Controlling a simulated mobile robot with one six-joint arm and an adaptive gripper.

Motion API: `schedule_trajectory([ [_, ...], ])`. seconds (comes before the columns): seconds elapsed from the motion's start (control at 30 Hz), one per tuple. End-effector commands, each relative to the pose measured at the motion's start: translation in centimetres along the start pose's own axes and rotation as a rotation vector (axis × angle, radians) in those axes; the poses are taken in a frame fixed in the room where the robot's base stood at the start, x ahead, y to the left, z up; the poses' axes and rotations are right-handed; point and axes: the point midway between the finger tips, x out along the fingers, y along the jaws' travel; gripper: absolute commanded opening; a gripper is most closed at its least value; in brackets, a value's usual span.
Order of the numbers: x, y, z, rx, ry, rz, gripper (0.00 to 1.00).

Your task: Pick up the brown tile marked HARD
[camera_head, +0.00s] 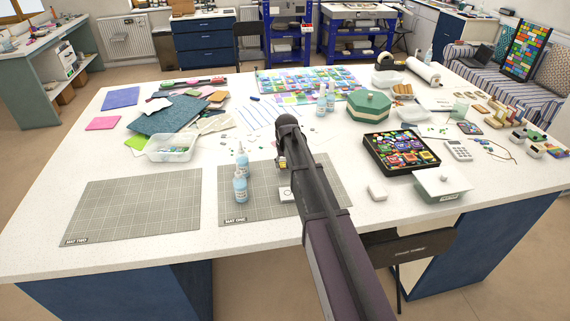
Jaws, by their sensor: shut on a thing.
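My arm reaches over the front of the table, and its end bends down above the right grey cutting mat (235,210). My gripper (282,163) is mostly hidden behind my arm. A small yellowish-brown patch shows at its tip. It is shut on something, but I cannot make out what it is. I cannot read the word HARD on any tile. Several small brownish and coloured pieces (484,110) lie at the right of the table, too small to tell apart. A brown piece (217,97) lies at the back left.
Blue-labelled bottles (240,188) stand close left of my gripper. The left grey mat (130,205) is clear.

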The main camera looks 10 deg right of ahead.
Motion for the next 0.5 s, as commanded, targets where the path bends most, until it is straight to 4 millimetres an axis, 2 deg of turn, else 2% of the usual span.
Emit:
schedule_trajectory([
  [0.03, -0.9, 0.0, -0.1, 0.0, 0.0, 0.0, 0.13],
  [0.17, -2.0, 0.1, 0.1, 0.0, 0.0, 0.0, 0.13],
  [0.2, -1.9, 0.1, 1.6, 0.001, 0.0, 0.0, 0.13],
  [0.5, -3.6, 0.7, 8.5, 0.001, 0.0, 0.0, 0.13],
])
